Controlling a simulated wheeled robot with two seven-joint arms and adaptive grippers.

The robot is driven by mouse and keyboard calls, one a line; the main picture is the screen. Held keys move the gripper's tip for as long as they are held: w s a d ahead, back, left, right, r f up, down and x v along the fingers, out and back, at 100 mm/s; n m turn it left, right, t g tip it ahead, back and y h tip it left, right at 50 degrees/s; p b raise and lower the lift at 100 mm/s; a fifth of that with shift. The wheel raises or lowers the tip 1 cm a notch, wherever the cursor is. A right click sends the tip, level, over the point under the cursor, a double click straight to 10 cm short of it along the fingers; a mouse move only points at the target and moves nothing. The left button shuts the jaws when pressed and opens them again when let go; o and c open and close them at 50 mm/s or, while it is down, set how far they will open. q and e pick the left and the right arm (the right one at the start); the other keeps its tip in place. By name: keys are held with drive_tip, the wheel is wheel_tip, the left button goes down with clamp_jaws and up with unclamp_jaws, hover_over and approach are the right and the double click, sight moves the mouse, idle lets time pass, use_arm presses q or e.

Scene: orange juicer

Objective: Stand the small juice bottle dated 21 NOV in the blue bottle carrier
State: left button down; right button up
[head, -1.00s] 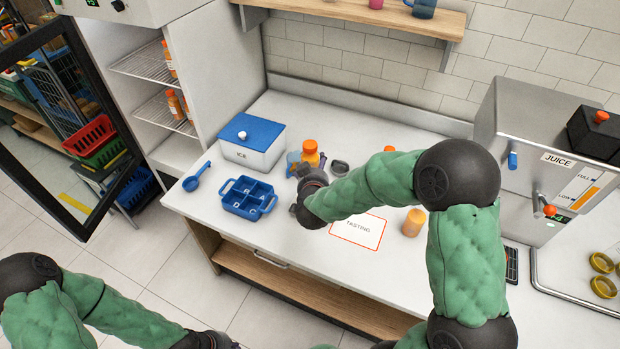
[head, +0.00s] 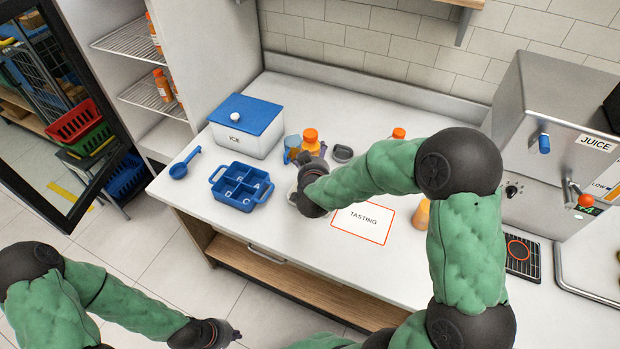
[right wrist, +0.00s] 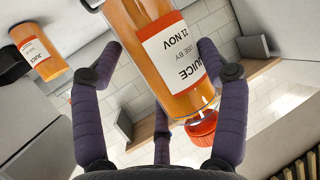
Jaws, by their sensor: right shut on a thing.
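A blue-lidded ice box (head: 247,125) stands behind the carrier and a blue scoop (head: 185,164) lies left. A TASTING mat (head: 363,222) and another bottle (head: 421,214) are right.

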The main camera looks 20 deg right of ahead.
drive_tip(key=shift+s+d+f+b, duration=0.3)
drive_tip(key=shift+d+f+b, duration=1.05)
drive_tip(key=shift+d+f, duration=0.95)
drive_tip(key=shift+s+d+f+b, duration=0.3)
drive_tip(key=shift+d+f+b, duration=1)
drive_tip(key=shift+d+f, duration=0.95)
drive_tip(key=shift+s+d+f+b, duration=0.3)
drive_tip(key=shift+d+f+b, duration=1.05)
drive_tip(key=shift+d+f, duration=0.95)
drive_tip(key=shift+d+r, duration=0.15)
drive_tip(key=shift+r, duration=0.05)
drive_tip(key=shift+f, duration=0.15)
drive_tip(key=o, duration=1.4)
